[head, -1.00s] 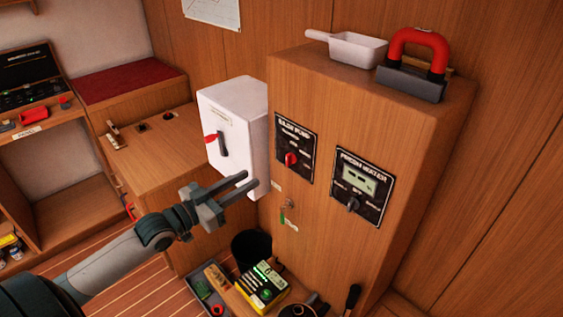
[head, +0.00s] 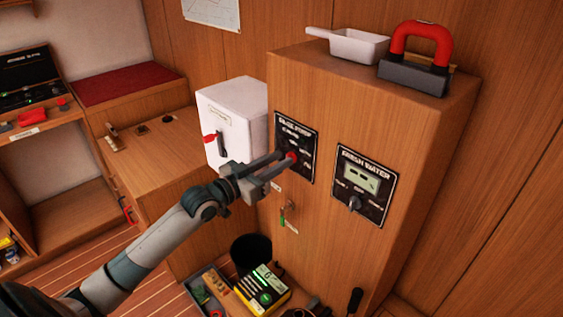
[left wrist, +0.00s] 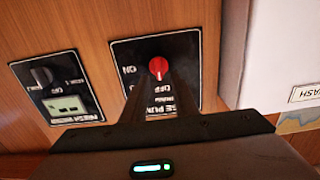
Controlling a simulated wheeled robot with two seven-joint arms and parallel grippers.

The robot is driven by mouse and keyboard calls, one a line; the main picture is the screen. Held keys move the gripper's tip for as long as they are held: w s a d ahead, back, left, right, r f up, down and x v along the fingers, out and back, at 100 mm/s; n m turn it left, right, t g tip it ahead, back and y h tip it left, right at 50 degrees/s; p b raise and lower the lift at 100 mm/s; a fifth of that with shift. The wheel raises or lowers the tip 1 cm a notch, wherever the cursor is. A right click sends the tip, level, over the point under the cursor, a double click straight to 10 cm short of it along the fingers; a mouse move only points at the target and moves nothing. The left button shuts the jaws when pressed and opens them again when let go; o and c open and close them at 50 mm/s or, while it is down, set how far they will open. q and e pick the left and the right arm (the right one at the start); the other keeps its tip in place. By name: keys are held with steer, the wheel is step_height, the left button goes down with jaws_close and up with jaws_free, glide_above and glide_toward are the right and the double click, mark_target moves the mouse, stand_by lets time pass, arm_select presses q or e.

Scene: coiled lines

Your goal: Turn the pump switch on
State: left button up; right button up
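The pump switch is a red knob (head: 291,157) on a black panel (head: 308,133) labelled as a pump, on the front of the wooden cabinet. In the left wrist view, the red knob (left wrist: 159,68) stands just beyond my fingertips, with ON and OFF lettering around it. Its exact pointing is hard to read. My left gripper (head: 284,161) is at the panel, its two fingers apart with a gap between them, the tips at or very close to the knob. Whether they touch it I cannot tell. My right gripper is not in view.
A FRESH WATER panel (head: 363,185) with a dark knob is right of the pump panel. A white box (head: 233,115) with a red-tipped lever is close on the left. A key with a green tag (head: 283,214) hangs below. A tray of items and a yellow device (head: 262,290) stand lower down.

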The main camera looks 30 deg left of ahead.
arm_select(q)
steer(key=shift+w+d, duration=0.25)
steer(key=shift+w, duration=0.45)
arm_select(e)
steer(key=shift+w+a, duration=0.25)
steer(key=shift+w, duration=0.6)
arm_select(q)
steer(key=shift+c, duration=0.7)
steer(key=c, duration=0.5)
jaws_close()
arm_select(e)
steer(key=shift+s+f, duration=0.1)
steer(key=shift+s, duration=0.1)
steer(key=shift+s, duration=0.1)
